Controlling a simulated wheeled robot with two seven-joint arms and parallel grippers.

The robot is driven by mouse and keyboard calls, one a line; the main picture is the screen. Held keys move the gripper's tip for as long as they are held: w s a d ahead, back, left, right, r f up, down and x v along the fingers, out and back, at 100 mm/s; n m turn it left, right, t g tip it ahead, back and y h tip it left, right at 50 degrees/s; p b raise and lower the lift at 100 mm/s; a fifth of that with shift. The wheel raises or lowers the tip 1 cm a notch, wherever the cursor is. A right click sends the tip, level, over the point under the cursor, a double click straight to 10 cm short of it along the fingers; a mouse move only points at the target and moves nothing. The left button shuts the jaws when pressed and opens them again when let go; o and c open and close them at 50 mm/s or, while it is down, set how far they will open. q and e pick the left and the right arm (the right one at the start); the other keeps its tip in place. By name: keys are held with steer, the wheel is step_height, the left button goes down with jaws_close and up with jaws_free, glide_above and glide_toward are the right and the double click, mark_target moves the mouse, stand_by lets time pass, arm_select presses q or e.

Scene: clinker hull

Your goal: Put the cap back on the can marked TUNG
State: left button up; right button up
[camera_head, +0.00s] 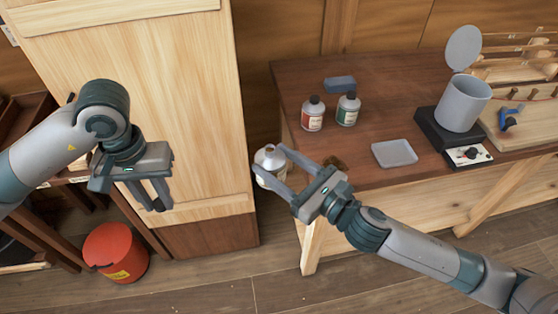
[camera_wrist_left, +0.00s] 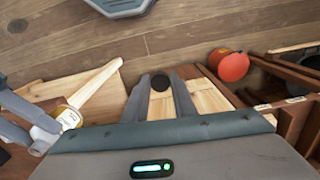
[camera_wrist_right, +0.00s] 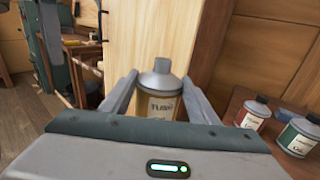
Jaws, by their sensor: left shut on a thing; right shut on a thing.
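The can marked TUNG (camera_wrist_right: 160,92) stands upright between the fingers of my right gripper (camera_wrist_right: 160,95), its grey shoulder and bare neck uppermost. In the head view the can (camera_head: 270,163) hangs just off the table's left end, and my right gripper (camera_head: 268,170) is shut on it. My left gripper (camera_head: 152,203) is shut on a small dark round cap (camera_head: 158,204), apart from the can, in front of the wooden cabinet. The cap (camera_wrist_left: 160,83) shows between the fingertips in the left wrist view. The can's lower part is partly hidden by a finger.
Two capped bottles, red-labelled (camera_head: 313,114) and green-labelled (camera_head: 348,110), stand on the table (camera_head: 300,75) near a blue block (camera_head: 340,84). A red bucket (camera_head: 115,252) stands on the floor.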

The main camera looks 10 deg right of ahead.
arm_select(q)
steer(key=shift+d, duration=0.1)
steer(key=w+d+r+m, duration=0.1)
steer(key=w+d+r, duration=0.2)
steer(key=d, duration=0.3)
steer(key=w+d+r+m, duration=0.1)
steer(key=w+d+r, duration=0.2)
steer(key=d, duration=0.3)
step_height(320, 180, up, 6)
steer(key=r, duration=0.1)
glide_above(270, 150)
steer(key=shift+f+m, duration=0.25)
steer(key=shift+m, duration=0.15)
steer(key=shift+f, duration=0.1)
steer(key=shift+f, duration=1.95)
steer(key=shift+f, duration=0.85)
steer(key=shift+f, duration=0.55)
